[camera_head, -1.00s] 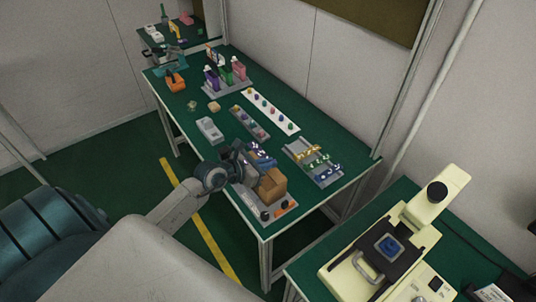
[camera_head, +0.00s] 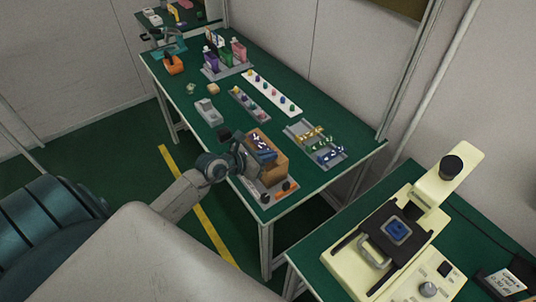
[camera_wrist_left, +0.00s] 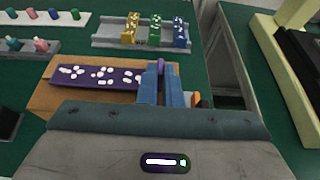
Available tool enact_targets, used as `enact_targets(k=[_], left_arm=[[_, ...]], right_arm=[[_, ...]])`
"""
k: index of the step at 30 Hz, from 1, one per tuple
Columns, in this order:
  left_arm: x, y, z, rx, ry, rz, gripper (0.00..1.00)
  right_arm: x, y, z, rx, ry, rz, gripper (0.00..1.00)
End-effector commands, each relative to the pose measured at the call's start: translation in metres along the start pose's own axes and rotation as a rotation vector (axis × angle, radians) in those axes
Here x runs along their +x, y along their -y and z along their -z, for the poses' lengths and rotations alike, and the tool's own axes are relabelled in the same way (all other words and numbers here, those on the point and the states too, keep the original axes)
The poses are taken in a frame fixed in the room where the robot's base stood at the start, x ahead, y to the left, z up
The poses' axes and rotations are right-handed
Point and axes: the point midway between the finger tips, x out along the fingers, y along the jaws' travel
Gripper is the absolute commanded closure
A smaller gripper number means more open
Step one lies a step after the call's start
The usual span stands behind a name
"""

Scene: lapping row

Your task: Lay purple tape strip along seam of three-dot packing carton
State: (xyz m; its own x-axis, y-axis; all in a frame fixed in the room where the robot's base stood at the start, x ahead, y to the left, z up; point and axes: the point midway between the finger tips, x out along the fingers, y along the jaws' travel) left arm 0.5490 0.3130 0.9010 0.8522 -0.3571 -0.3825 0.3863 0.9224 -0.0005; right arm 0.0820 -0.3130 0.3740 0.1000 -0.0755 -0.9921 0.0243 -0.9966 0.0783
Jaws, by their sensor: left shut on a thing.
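The purple strip (camera_wrist_left: 92,76) with white patches lies lengthwise over the top of the brown carton (camera_wrist_left: 52,101) in the left wrist view. The carton (camera_head: 279,163) also shows in the head view, near the table's front end. My left gripper (camera_wrist_left: 162,80) is shut on the strip at its right end, with the fingers over the carton's top. In the head view the left gripper (camera_head: 261,151) hides part of the carton. I cannot tell whether the strip touches the carton. The carton's dots and seam are not visible. My right gripper is out of view.
A grey tray (camera_wrist_left: 106,43) with yellow, green and blue dotted pieces stands beyond the carton. A white strip with coloured knobs (camera_head: 271,92), bottles (camera_head: 222,57) and an orange item (camera_head: 173,65) stand farther back. A cream machine (camera_head: 405,235) stands at right.

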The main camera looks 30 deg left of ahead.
Motion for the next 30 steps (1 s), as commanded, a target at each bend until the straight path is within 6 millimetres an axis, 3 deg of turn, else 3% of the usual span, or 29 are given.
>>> enact_targets(k=[12,15,17,26,30], left_arm=[[0.003,0.000,0.006,0.000,0.000,0.000,1.00],[0.003,0.000,0.006,0.000,0.000,0.000,0.77],[0.003,0.000,0.006,0.000,0.000,0.000,0.69],[0.001,0.000,0.006,0.001,0.000,0.000,0.69],[-0.009,-0.001,0.007,0.004,-0.001,-0.002,0.69]], right_arm=[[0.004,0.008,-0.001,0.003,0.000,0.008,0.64],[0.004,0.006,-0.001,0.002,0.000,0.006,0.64],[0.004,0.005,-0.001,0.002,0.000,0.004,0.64],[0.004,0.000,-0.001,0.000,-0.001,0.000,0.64],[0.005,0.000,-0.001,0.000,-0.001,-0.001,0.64]])
